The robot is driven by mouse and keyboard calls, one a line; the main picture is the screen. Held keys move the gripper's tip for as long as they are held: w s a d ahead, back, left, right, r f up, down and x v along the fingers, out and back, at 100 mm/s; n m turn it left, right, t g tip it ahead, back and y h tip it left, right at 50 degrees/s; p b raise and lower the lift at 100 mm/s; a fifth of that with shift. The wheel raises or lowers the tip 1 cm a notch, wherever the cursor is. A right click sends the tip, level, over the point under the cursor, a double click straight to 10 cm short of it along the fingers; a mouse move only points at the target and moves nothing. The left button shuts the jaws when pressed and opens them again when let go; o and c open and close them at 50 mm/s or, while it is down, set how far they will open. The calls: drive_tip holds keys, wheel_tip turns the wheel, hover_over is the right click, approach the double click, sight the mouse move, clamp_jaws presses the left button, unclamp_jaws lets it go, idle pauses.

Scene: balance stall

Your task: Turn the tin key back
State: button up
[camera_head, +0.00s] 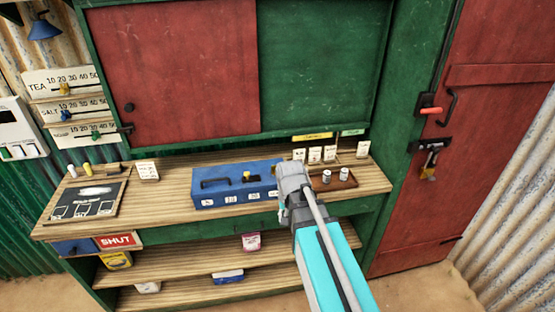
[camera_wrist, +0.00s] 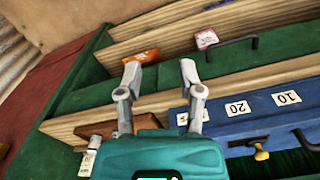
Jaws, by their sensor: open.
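A blue tin (camera_head: 215,185) sits on the wooden counter, with a dark handle and white number labels along its front. A small yellow key (camera_head: 246,177) shows on the tin. In the wrist view the blue tin (camera_wrist: 262,122) is at the right, with labels 20 and 10, and the yellow key (camera_wrist: 261,154) is near the lower right edge. My gripper (camera_head: 292,183) is just right of the tin in the head view. In the wrist view my gripper (camera_wrist: 159,72) has its two fingers apart with nothing between them. The key is outside the fingers.
A brown tray (camera_head: 338,184) with small weights stands right of my gripper. A dark price board (camera_head: 88,200) lies at the counter's left end. Shelves with packets (camera_head: 228,276) are below. A red door (camera_head: 425,205) with a latch is at the right.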

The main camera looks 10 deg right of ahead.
sight(275, 169)
drive_tip(key=w+r+m+p, duration=0.7)
drive_tip(key=w+r, duration=0.1)
drive_tip(key=w, duration=0.3)
drive_tip(key=w+r+m+p, duration=0.7)
drive_tip(key=w+r+p, duration=0.1)
drive_tip(key=w, duration=0.4)
drive_tip(key=shift+w+r+m, duration=0.3)
drive_tip(key=shift+r, duration=0.05)
drive_tip(key=shift+f, duration=0.15)
wheel_tip(275, 169, down, 14)
drive_tip(key=b, duration=1.3)
drive_tip(key=shift+r, duration=0.25)
